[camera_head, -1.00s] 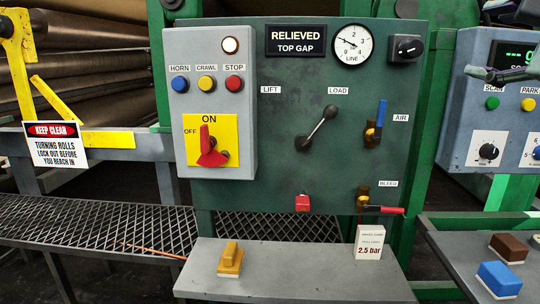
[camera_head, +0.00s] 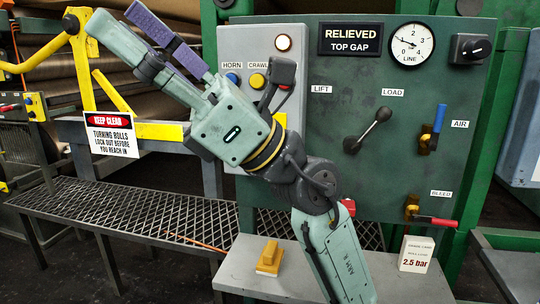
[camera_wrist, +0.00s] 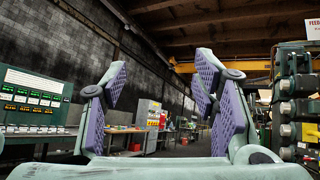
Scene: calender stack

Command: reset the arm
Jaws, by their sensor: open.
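My gripper (camera_head: 120,18) is raised at the upper left of the head view, in front of the left part of the control panel (camera_head: 330,195). Its fingers point up and left and are apart, with purple pads. The wrist view shows the same gripper (camera_wrist: 160,76) open, with nothing between the pads. The load lever (camera_head: 368,131) is visible to the right of my arm, tilted up and right.
A yellow bracket (camera_head: 85,70) and a keep-clear sign (camera_head: 111,134) are close to the gripper's left. Below are a mesh walkway (camera_head: 130,215) and a grey shelf (camera_head: 265,285) with a yellow block (camera_head: 270,257) and a 2.5 bar card (camera_head: 416,254). The wrist view shows open hall beyond the fingers.

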